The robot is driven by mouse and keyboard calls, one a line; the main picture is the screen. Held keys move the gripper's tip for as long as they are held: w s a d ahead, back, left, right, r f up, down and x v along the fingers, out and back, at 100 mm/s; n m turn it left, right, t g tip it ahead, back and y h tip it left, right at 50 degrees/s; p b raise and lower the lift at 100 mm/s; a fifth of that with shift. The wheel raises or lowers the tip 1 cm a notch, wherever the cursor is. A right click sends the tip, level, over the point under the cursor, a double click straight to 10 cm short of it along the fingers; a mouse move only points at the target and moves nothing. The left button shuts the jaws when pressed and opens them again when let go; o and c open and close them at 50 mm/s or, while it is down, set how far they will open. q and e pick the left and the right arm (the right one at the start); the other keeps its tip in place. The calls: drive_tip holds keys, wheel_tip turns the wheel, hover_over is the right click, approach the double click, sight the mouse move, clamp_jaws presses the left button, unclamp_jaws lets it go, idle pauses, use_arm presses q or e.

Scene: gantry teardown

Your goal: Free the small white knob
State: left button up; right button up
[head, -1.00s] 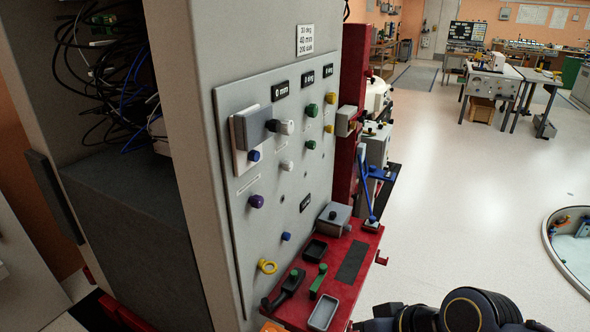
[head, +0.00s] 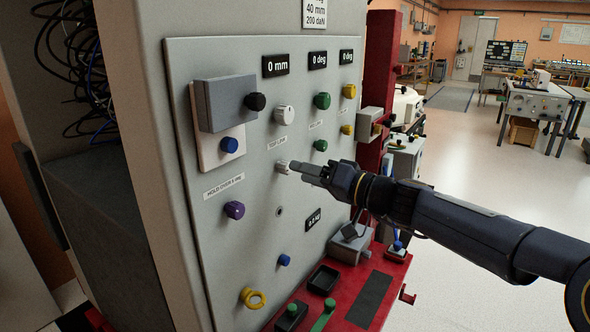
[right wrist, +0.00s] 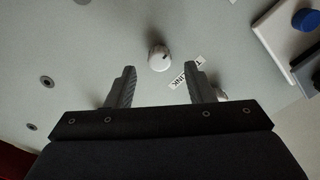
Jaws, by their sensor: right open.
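The small white knob (head: 282,167) sits on the grey panel (head: 200,275), below a printed label. In the right wrist view the small white knob (right wrist: 158,58) appears just beyond and between the fingertips; I cannot tell whether they touch it. My right gripper (head: 296,167) is open and points at the knob from the right, with its fingers (right wrist: 160,72) spread to either side. A larger white knob (head: 284,115) sits higher on the panel; in the right wrist view it is partly hidden behind the right finger. My left gripper is not in view.
A grey block (head: 225,103) with a black knob stands out at the upper left, above a blue knob (head: 229,145). Purple (head: 235,210), green (head: 322,100) and yellow knobs surround the spot. A red shelf (head: 385,262) with trays lies below. Open floor is to the right.

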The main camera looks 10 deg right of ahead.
sight(285, 167)
drive_tip(key=x, duration=0.3)
drive_tip(key=shift+w+a, duration=0.3)
drive_tip(key=c, duration=1)
